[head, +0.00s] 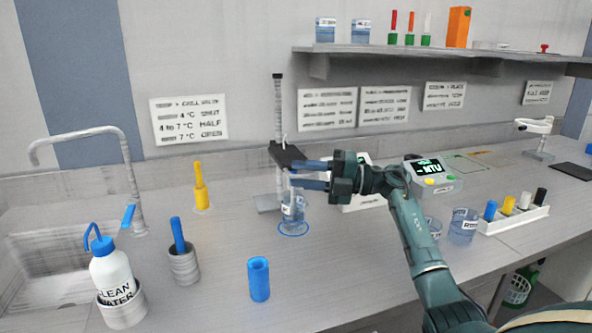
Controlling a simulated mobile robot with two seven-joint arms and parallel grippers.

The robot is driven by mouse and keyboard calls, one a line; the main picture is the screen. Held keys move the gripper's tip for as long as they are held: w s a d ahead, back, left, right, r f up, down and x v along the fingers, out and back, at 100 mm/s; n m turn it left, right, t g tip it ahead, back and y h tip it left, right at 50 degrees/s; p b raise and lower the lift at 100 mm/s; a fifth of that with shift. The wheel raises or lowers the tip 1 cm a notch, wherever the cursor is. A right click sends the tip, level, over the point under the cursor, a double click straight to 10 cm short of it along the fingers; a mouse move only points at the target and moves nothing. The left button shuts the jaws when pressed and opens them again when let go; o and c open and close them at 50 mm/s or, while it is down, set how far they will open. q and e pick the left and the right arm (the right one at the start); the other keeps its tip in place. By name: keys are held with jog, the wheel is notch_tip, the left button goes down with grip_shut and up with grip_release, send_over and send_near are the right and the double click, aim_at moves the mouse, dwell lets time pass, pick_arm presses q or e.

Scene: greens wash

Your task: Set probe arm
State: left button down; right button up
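A stand with a grey upright post (278,112) and a black arm (287,156) stands near the back wall, left of the middle. A thin pale probe hangs from the black arm over a clear beaker (293,208) of bluish liquid, which sits on a blue ring mark. My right gripper (292,175) reaches in from the right, just below the black arm. Its two blue-grey fingers are a little apart, with their tips at the probe. I cannot tell whether they touch or grip it. My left gripper is out of view.
A meter box (432,177) with a dark display stands right of my gripper. Beakers (463,227) and a rack (512,219) of coloured pieces are to the right. A blue cylinder (259,279), a wash bottle (111,272) and a sink (45,262) are left. The counter's front middle is clear.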

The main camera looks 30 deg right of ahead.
jog(key=shift+x, duration=0.95)
grip_shut()
